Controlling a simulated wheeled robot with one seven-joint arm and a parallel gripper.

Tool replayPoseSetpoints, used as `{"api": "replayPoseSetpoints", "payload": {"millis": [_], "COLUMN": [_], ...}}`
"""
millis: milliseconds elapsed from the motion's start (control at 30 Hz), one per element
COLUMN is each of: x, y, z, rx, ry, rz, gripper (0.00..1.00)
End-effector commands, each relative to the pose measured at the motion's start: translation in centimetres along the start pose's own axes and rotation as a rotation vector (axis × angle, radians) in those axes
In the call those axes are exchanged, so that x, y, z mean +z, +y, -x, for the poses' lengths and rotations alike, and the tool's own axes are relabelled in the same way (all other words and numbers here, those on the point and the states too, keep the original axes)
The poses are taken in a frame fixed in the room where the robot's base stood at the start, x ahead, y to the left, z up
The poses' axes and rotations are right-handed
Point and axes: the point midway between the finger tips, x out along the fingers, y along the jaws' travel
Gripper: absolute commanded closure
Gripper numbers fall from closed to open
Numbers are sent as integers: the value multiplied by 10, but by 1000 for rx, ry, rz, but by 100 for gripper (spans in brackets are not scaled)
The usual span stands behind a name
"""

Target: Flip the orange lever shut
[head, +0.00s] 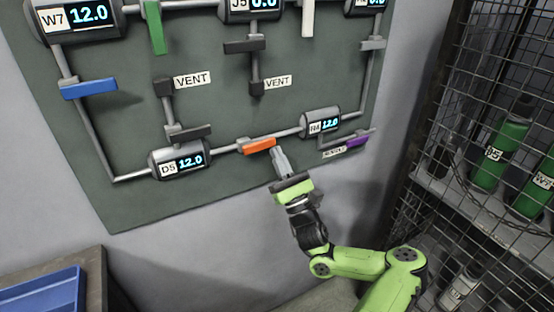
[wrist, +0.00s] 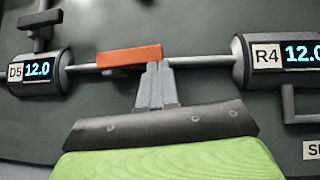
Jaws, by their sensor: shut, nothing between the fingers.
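The orange lever (head: 259,145) sits on the pipe between the gauge marked D5 (head: 179,158) and the gauge marked R4 (head: 321,122). It lies roughly along the pipe. It also shows in the wrist view (wrist: 130,56), between D5 (wrist: 40,72) and R4 (wrist: 275,58). Both gauges read 12.0. My gripper (head: 280,155) is shut and empty, with its fingertips at the lever's right end. In the wrist view the fingertips (wrist: 158,68) overlap the lever's lower right edge; I cannot tell whether they touch it.
A purple lever (head: 357,138) is right of R4. A blue lever (head: 89,88), a green lever (head: 154,27) and dark vent levers (head: 189,132) are on the same panel (head: 220,195). A wire cage (head: 480,90) with green cylinders (head: 499,150) stands at right. A blue tray (head: 40,292) is lower left.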

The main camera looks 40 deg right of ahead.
Motion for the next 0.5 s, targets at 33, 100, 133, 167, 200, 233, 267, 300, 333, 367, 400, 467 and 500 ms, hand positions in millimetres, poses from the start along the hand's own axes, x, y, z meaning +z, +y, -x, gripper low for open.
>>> {"api": "replayPoseSetpoints", "payload": {"millis": [33,100,133,167,200,233,267,300,333,367,400,467,500], "x": [2,4,5,6,8,9,10,12,14,16,18,21,23], "y": [-1,-3,-3,-4,-5,-6,-7,-9,-10,-11,-11,-11,-12], "z": [-2,-4,-5,-6,-8,-9,-10,-13,-15,-17,-19,-22,-24], "rx": [12,33,45,56,75,91,107,142,184,227,283,340,364], "ry": [0,1,1,2,1,2,2,3,3,3,4,3,3], "rz": [15,37,47,60,80,95,111,150,195,236,291,342,366], "gripper": [100,100,100,100,100,100,100,100,100,100,100,100,100]}}
